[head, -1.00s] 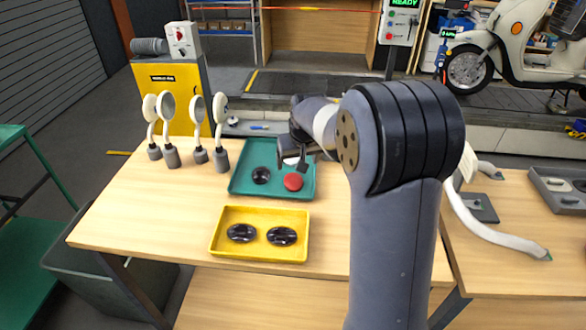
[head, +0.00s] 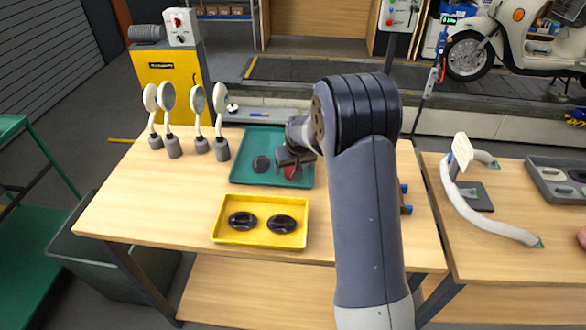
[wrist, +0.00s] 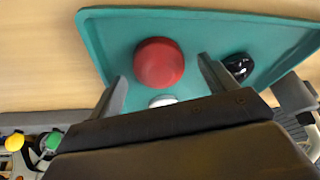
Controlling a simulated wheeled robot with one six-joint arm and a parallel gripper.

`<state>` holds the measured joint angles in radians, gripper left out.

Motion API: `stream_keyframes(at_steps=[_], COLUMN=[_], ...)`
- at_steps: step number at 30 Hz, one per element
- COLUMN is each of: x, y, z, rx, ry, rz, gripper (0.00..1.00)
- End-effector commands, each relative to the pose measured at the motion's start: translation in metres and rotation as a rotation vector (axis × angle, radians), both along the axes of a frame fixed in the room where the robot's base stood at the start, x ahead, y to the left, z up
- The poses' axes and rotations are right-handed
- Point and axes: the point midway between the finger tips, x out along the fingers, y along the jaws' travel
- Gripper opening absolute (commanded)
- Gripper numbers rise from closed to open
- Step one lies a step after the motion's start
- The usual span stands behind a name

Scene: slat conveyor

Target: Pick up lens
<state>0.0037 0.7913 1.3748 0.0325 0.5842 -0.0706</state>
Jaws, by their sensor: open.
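The teal tray (head: 245,142) holds a red round lens (head: 290,173) and a black round lens (head: 261,164). A white round piece also lies in the tray, seen in part in the wrist view (wrist: 162,100). My gripper (head: 289,170) is open and low over the tray, partly hiding the red lens in the head view. In the wrist view, the red lens (wrist: 158,62) shows just beyond the gap between my open fingers (wrist: 165,85). The black lens (wrist: 239,66) lies outside the right finger. Nothing is held.
A yellow tray (head: 258,240) with two black oval pieces sits in front of the teal tray. Several stalked round mirrors (head: 168,98) stand to the left. The slat conveyor (head: 330,85) runs behind the table. The table's left front is clear.

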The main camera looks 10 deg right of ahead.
Motion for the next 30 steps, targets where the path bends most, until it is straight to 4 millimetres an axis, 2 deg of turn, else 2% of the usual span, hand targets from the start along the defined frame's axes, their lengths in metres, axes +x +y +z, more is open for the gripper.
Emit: stream_keyframes(at_steps=[7,24,30], x=[0.0005,0.0005,0.0005], y=[0.0001,0.0000,0.0000], z=[-0.0007,-0.0003,-0.0001], rx=[0.000,0.000,0.000], ry=[-0.001,-0.001,-0.001], rz=[0.000,0.000,0.000], gripper=[0.79,0.32,0.31])
